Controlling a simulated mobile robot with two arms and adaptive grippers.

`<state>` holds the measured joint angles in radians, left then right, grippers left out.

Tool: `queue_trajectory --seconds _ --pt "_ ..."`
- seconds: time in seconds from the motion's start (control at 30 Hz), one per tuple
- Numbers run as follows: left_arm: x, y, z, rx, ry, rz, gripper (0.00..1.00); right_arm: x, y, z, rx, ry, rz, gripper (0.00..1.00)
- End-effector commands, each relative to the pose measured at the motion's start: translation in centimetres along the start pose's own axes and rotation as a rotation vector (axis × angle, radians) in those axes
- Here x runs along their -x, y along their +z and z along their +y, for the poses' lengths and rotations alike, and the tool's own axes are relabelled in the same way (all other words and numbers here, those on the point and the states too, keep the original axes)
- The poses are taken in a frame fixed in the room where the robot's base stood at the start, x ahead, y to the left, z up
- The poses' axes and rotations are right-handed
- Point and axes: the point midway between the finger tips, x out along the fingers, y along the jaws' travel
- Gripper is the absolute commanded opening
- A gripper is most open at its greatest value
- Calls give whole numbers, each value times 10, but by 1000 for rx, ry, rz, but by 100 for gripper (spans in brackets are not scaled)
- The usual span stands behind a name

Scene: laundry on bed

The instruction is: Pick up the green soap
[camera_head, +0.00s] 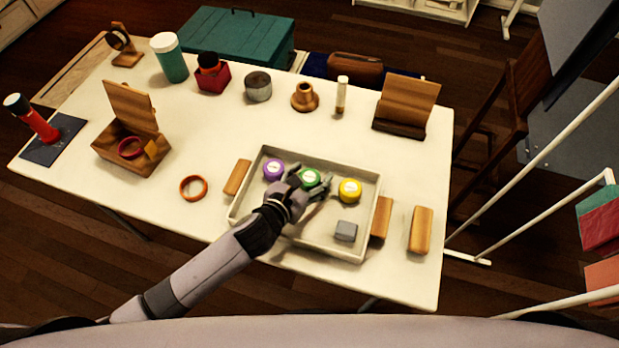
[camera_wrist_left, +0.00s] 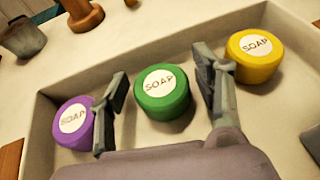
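The green soap (camera_head: 309,177) is a round puck with a white label, in the shallow pale tray (camera_head: 367,208) on the table. It also shows in the left wrist view (camera_wrist_left: 162,92), between my fingers. My left gripper (camera_head: 307,184) is open, with one finger on each side of the green soap; small gaps show between the fingers and it. The purple soap (camera_head: 273,169) lies left of it in the tray, close to one finger in the left wrist view (camera_wrist_left: 73,122). The yellow soap (camera_head: 349,190) lies to the right. My right gripper is not in view.
A grey block (camera_head: 346,231) lies in the tray's front right. Wooden blocks (camera_head: 421,230) stand right of the tray and another (camera_head: 237,177) left of it. An orange ring (camera_head: 193,188) and an open wooden box (camera_head: 131,148) are at left. The table middle behind the tray is clear.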

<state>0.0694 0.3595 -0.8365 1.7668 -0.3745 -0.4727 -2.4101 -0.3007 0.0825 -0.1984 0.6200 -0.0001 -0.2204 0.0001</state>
Motion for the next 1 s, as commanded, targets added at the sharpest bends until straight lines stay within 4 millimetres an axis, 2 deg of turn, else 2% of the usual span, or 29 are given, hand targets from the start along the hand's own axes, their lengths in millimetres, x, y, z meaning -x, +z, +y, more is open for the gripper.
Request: queue_trajectory --seconds 0.07,0.63,0.87,1.0 --pt "0 0 0 0 0 0 52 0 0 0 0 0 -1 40" --pt "0 0 0 0 0 0 14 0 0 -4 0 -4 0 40" --pt "0 1 0 0 0 -1 14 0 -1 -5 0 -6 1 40" --pt "3 8 0 -1 -1 -3 14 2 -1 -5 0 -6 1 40"
